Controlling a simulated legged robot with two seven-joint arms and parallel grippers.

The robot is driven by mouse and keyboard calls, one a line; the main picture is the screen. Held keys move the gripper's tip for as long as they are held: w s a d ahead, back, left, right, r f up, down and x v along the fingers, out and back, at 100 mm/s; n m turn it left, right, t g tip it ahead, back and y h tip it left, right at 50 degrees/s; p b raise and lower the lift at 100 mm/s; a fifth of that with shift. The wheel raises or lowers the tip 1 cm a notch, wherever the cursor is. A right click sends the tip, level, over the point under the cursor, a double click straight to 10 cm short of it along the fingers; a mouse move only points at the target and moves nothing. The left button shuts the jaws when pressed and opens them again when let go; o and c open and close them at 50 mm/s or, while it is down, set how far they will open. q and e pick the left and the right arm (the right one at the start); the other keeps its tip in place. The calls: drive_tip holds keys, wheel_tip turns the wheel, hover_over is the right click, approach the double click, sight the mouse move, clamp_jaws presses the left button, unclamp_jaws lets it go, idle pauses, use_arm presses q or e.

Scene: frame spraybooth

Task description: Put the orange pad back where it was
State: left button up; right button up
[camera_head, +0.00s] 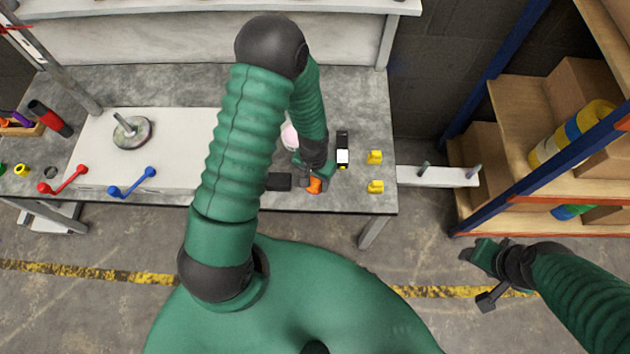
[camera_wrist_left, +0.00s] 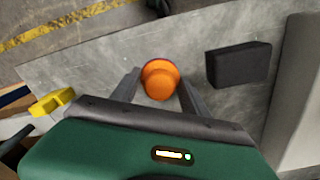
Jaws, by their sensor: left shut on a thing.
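The orange pad (camera_wrist_left: 160,80) is a small round orange piece between the fingers of my left gripper (camera_wrist_left: 158,92) in the left wrist view. In the head view the orange pad (camera_head: 314,185) shows just below my left gripper (camera_head: 312,178), near the front edge of the grey table (camera_head: 358,110). The left gripper is shut on the pad. I cannot tell whether the pad touches the tabletop. My right gripper (camera_head: 482,275) hangs above the floor at the lower right, away from the table. Its jaws look apart, with nothing between them.
A black block (camera_head: 279,181) lies just left of the pad, and it shows in the left wrist view (camera_wrist_left: 238,65). Two yellow pieces (camera_head: 375,157) and a black-and-white item (camera_head: 342,152) stand to the right. Red (camera_head: 62,181) and blue handles (camera_head: 133,184) lie left. Shelving (camera_head: 500,150) stands at right.

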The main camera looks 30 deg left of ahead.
use_arm(q)
drive_tip(key=o, duration=1.3)
wheel_tip(320, 180, up, 14)
drive_tip(key=p, duration=0.4)
wheel_tip(320, 180, up, 10)
drive_tip(key=m+t, duration=0.1)
drive_tip(key=t, duration=0.2)
hover_over(315, 180)
drive_tip(key=s+d, duration=0.5)
drive_tip(key=r+p, duration=0.9)
drive_tip(key=shift+w+a+r, duration=0.15)
drive_tip(key=shift+w, duration=0.2)
